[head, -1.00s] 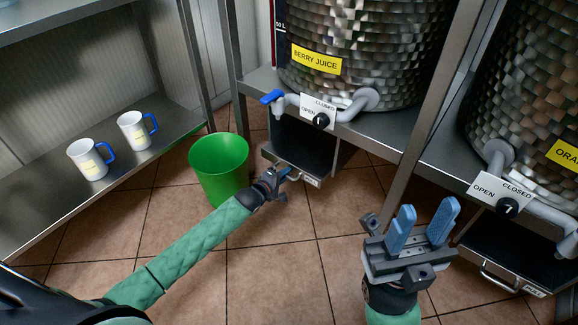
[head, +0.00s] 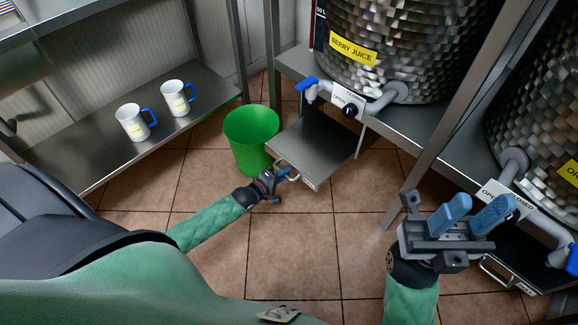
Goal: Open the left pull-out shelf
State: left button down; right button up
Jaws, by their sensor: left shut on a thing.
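The left pull-out shelf (head: 318,146) is a flat grey metal tray below the berry juice tank (head: 405,45). It stands well out from under the tank's stand. My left gripper (head: 282,174) is shut on the handle (head: 291,172) at the shelf's front edge. The fingertips partly cover the handle. My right gripper (head: 476,217) is open and empty, with blue fingers apart, in front of the right-hand stand. The right pull-out shelf (head: 512,262) is partly hidden behind my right gripper.
A green bin (head: 250,138) stands close to the left of the pulled-out shelf. Two white mugs with blue handles, one nearer (head: 133,122) and one farther (head: 176,98), stand on a metal shelf (head: 95,135) at left. The tiled floor (head: 285,240) in front is clear.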

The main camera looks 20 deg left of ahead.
pick_arm(q)
jog(key=shift+s+a, duration=0.1)
jog(key=shift+s, duration=0.05)
jog(key=c, duration=1.8)
grip_release()
jog(key=p+v, duration=0.1)
jog(key=v, duration=0.6)
jog(key=shift+s+a+p, duration=0.1)
jog(key=shift+s+p, duration=0.3)
